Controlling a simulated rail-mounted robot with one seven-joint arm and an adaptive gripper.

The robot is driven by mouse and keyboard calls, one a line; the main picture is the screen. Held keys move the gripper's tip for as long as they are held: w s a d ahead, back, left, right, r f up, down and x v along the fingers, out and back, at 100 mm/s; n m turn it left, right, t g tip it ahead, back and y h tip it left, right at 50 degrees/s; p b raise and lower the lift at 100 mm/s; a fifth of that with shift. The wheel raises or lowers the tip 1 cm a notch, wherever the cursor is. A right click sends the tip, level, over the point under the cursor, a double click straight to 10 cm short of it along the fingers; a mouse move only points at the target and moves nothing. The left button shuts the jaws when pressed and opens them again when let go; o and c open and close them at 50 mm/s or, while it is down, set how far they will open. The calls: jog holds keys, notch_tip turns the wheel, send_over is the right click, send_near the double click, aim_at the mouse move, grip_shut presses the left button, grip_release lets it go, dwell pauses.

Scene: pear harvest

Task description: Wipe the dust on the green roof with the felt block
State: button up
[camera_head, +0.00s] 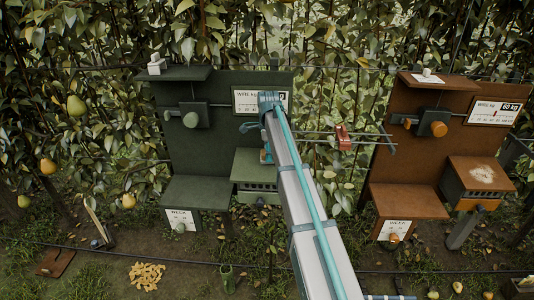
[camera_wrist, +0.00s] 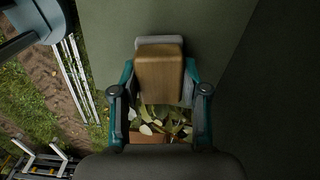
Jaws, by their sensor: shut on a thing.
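My gripper (camera_wrist: 160,85) is shut on the felt block (camera_wrist: 160,72), a wooden block with a grey felt pad (camera_wrist: 158,41) on its far face. In the wrist view the pad faces a plain dark green surface; I cannot tell whether it touches. The green roof (camera_head: 250,164) is on the small box of the green station in the head view, and my arm covers its right part. No dust shows on its visible part. In the head view my gripper is mostly hidden behind my arm and the felt block is not seen.
The green back board (camera_head: 222,140) carries a scale sign and a round knob (camera_head: 191,119). A lower green shelf (camera_head: 195,191) stands left of the box. At right, the orange station's roof (camera_head: 482,172) bears a pale dusty patch. A red piece (camera_head: 343,137) sits on rods between the stations.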

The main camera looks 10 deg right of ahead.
jog(key=r, duration=0.2)
jog(key=r+p, duration=0.1)
jog(key=shift+w+a+r, duration=0.1)
jog(key=shift+a+r, duration=0.1)
jog(key=shift+a, duration=0.1)
jog(key=shift+d+r+p, duration=0.1)
jog(key=shift+r+p, duration=0.9)
jog(key=shift+r, duration=1)
jog(key=shift+f, duration=0.1)
